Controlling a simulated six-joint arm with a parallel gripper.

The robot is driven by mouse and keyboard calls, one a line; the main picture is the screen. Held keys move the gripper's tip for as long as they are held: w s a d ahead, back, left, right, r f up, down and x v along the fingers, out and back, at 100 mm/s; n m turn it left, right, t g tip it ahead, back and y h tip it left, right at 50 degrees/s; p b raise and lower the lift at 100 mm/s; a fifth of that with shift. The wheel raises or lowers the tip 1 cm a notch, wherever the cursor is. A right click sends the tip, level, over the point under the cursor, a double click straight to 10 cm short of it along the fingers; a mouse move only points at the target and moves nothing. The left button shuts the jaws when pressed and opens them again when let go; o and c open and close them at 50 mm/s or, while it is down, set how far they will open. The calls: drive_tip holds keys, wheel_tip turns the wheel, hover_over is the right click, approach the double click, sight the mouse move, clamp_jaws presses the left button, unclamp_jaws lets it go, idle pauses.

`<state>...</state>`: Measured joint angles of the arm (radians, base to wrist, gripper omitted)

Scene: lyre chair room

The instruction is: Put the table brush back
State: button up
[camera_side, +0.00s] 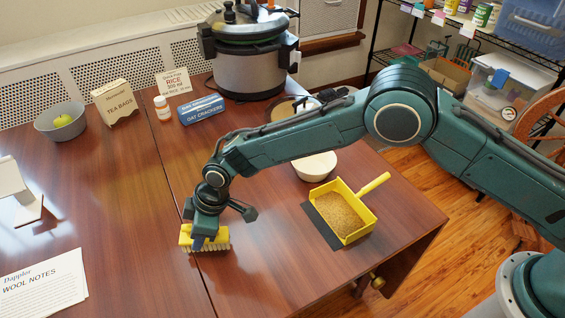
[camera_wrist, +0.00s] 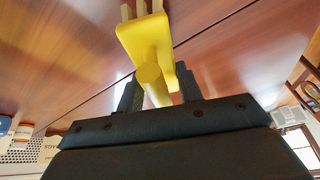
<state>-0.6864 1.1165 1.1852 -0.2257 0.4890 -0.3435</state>
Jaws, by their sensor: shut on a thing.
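The table brush (camera_side: 187,238) has a yellow body and pale bristles pointing down. My gripper (camera_side: 203,238) is shut on it over the left part of the table, near the seam; I cannot tell if the bristles touch the wood. The wrist view shows the yellow brush (camera_wrist: 148,45) with its round handle between the two dark fingers of my gripper (camera_wrist: 157,92).
A white bowl (camera_side: 315,167) stands behind the dustpan, under my arm. A large cooker (camera_side: 250,72), cracker box (camera_side: 201,109), tea bags box (camera_side: 113,103) and grey bowl (camera_side: 60,123) line the back. A paper (camera_side: 45,287) lies front left. The table between brush and dustpan is clear.

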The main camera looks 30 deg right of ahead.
drive_tip(key=shift+f, duration=0.85)
drive_tip(key=shift+f, duration=0.1)
drive_tip(key=o, duration=1)
drive_tip(key=shift+v, duration=6.1)
